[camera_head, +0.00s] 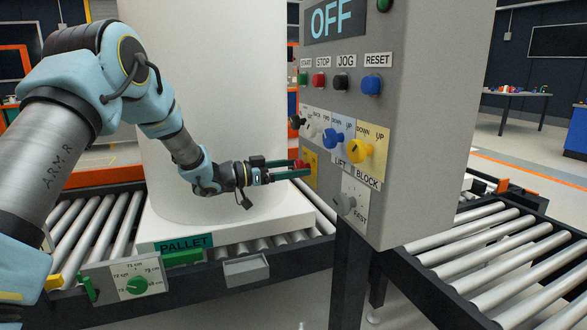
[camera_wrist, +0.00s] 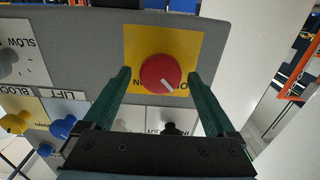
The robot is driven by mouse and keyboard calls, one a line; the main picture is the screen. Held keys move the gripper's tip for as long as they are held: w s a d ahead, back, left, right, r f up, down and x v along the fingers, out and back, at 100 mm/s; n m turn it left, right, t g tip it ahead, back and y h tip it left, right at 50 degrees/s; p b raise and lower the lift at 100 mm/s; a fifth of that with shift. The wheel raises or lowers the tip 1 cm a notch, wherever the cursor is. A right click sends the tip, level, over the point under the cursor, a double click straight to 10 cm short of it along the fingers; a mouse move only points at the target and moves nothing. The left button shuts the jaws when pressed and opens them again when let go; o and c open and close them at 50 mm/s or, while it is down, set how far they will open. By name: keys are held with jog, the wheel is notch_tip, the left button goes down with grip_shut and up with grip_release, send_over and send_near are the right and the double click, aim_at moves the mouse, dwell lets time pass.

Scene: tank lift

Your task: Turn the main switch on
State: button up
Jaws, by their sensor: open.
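The main switch looks to be the red round knob (camera_wrist: 160,73) on a yellow plate (camera_wrist: 140,38), with a white pointer line slanting to the lower right in the wrist view. Lettering beside the knob is partly hidden. In the camera_head view the yellow plate (camera_head: 310,167) sits low on the left edge of the grey control panel (camera_head: 425,110). My gripper (camera_wrist: 158,76) is open, its two dark green fingers on either side of the knob with gaps showing. Whether the tips reach past the knob's face is hard to tell. The panel display (camera_head: 334,18) reads OFF.
Close by are blue (camera_head: 334,137) and yellow (camera_head: 360,149) knobs, a grey knob (camera_head: 344,204), and push buttons above, including RESET (camera_head: 371,84). A large white tank (camera_head: 215,90) stands on a pallet behind my arm. Roller conveyors (camera_head: 495,255) run on both sides.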

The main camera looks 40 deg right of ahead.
jog(key=c, duration=1.4)
jog(key=shift+f+m, duration=0.1)
jog(key=shift+m, duration=0.2)
jog(key=m+b, duration=0.5)
jog(key=b, duration=0.1)
jog(key=m+b, duration=1.2)
jog(key=b, duration=0.1)
jog(key=shift+s+a+f, duration=0.15)
jog(key=shift+s+f, duration=0.05)
jog(key=shift+f, duration=0.15)
jog(key=shift+r+m, duration=0.1)
jog(key=shift+m, duration=0.2)
